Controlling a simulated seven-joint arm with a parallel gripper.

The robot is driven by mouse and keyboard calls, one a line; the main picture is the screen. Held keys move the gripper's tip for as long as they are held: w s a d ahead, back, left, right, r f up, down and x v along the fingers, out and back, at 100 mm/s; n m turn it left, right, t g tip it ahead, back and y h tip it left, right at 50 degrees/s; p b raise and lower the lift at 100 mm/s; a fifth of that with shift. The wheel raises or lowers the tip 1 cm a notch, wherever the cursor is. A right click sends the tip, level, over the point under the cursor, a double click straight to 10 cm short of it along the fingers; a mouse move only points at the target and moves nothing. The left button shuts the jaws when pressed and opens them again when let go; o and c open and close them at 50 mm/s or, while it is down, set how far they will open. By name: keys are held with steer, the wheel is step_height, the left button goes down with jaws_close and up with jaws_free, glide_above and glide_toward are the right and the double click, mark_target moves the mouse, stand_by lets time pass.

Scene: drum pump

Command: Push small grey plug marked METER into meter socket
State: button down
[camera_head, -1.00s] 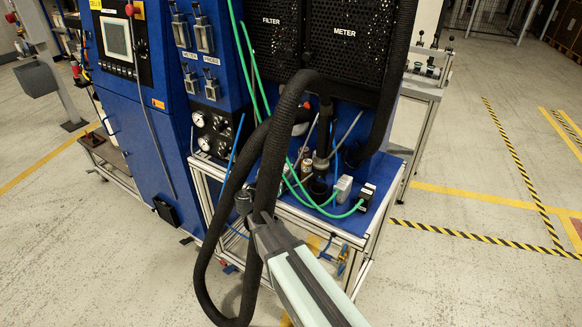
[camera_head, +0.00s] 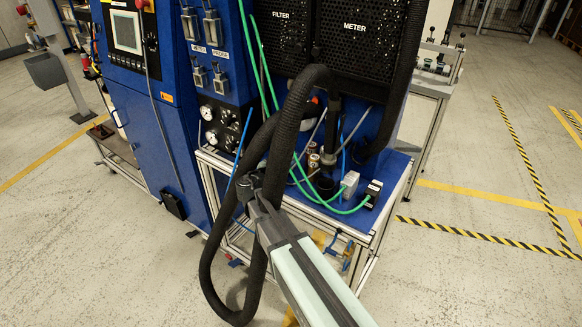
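A small light grey plug (camera_head: 349,184) on a green cable lies on the blue deck of the cart, right of centre. Its marking is too small to read. A black plug (camera_head: 373,190) with a white label lies just right of it. Metal-latched sockets (camera_head: 199,76) sit on the blue panel at upper left, near small white labels; one seems to read METER. My gripper (camera_head: 247,184) is in front of the cart, left of both plugs and apart from them, beside the thick black hose. Its fingers are small and dark against the hose, so their opening is unclear.
A thick black corrugated hose (camera_head: 207,262) loops beside and behind my gripper. Green cables (camera_head: 302,185) cross the blue deck (camera_head: 322,214). Black perforated boxes labelled FILTER and METER (camera_head: 358,50) stand above it. Gauges (camera_head: 209,112) sit on the panel.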

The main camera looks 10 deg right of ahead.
steer(key=w+a+r+g, duration=0.1)
steer(key=a+r, duration=0.4)
steer(key=r, duration=0.3)
steer(key=w+a+r+m+h, duration=0.1)
steer(key=w+a+r, duration=0.1)
steer(key=a+r, duration=0.4)
steer(key=w+a+r+m+g+h, duration=0.1)
steer(key=a+r, duration=0.4)
steer(key=r, duration=0.7)
steer(key=shift+w+a+r+g, duration=0.15)
steer(key=shift+w+a+g, duration=0.15)
steer(key=shift+w, duration=0.35)
steer(key=w+a+n+t+y, duration=0.2)
steer(key=a+t, duration=0.1)
steer(key=a, duration=1.8)
steer(key=r+x, duration=0.1)
steer(key=x, duration=0.5)
steer(key=shift+d+f, duration=0.2)
steer(key=shift+f, duration=0.35)
steer(key=shift+r+x, duration=0.15)
steer(key=shift+x, duration=0.9)
steer(key=shift+r+x, duration=0.15)
steer(key=shift+x, duration=0.9)
